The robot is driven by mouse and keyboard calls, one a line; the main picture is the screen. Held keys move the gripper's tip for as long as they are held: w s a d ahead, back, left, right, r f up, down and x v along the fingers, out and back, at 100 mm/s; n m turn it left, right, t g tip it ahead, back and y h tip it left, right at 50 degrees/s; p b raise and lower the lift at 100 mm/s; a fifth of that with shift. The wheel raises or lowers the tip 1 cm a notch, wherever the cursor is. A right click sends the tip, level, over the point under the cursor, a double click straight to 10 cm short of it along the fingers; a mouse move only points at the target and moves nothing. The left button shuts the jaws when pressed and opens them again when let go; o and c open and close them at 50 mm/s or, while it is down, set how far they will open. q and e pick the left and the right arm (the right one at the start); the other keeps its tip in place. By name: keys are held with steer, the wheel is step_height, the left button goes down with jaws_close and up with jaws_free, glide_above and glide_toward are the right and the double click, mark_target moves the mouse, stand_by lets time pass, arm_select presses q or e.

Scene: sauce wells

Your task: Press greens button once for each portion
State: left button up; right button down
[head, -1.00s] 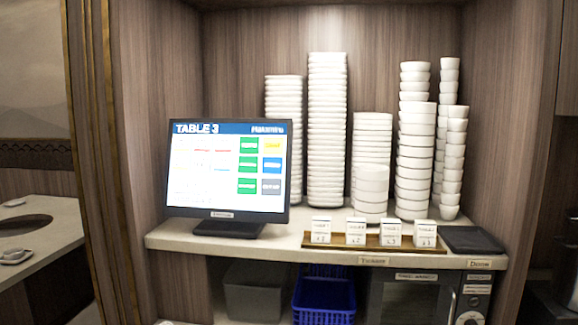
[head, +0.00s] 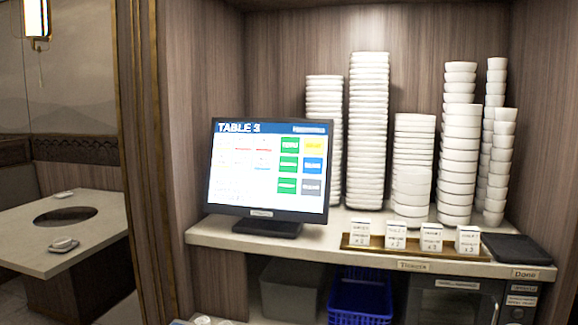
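A monitor (head: 268,171) headed "TABLE 3" stands on the shelf counter at the left. Its screen shows a column of green buttons (head: 289,164), with yellow, blue and grey buttons to their right. The button labels are too small to read. Several small white ticket cards (head: 431,238) stand in a wooden tray (head: 372,248) on the counter, marked with counts that are hard to read. Neither of my grippers shows in the head view.
Tall stacks of white bowls and plates (head: 368,130) stand behind the tray. A dark pad (head: 516,249) lies at the counter's right end by a "Done" label. A grey bin (head: 290,289) and a blue basket (head: 360,298) sit below. A table (head: 95,242) stands at the left.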

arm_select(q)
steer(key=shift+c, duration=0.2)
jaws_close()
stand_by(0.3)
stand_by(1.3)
